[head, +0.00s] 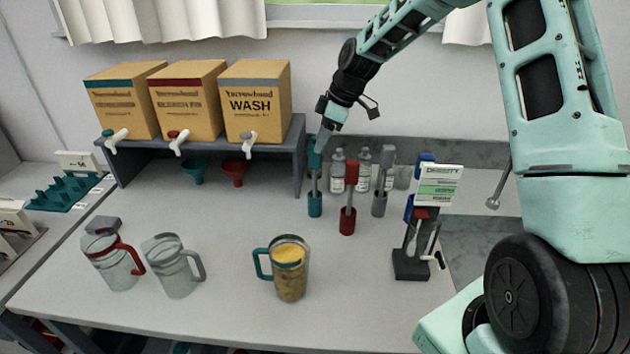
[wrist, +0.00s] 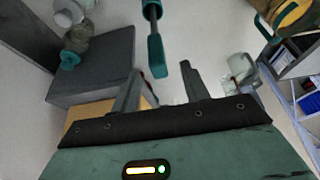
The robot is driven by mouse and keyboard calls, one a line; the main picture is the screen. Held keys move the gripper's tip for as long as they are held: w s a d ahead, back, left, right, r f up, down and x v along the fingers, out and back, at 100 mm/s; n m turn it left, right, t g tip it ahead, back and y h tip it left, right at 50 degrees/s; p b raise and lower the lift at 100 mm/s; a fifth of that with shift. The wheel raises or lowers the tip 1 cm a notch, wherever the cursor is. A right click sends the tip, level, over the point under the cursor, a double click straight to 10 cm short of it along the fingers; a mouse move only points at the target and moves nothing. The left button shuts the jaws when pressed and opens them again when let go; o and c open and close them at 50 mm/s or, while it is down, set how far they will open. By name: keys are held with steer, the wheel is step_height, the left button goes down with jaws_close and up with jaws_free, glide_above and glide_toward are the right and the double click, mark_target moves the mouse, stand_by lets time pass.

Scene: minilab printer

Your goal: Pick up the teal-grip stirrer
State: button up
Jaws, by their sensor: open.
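The teal-grip stirrer (head: 314,183) stands upright towards the back of the counter, with a teal grip on top, a grey shaft and a teal lower end. In the wrist view its teal grip (wrist: 157,57) shows near the gap between my fingertips. In the wrist view my gripper (wrist: 160,72) is open, with visible room on both sides of the grip. I cannot tell how deep the grip sits between the fingers.
A red stirrer (head: 347,219) and a grey stirrer (head: 379,204) stand to the right, with clear bottles (head: 338,170) behind. A grey shelf (head: 299,150) with boxes is close on the left. A teal-handled mug (head: 291,282) stands in front. The counter's middle is free.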

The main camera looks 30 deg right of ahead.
mark_target(312, 167)
steer(key=shift+p+x, duration=1.75)
steer(key=shift+x, duration=2.1)
steer(key=shift+d, duration=0.2)
jaws_close()
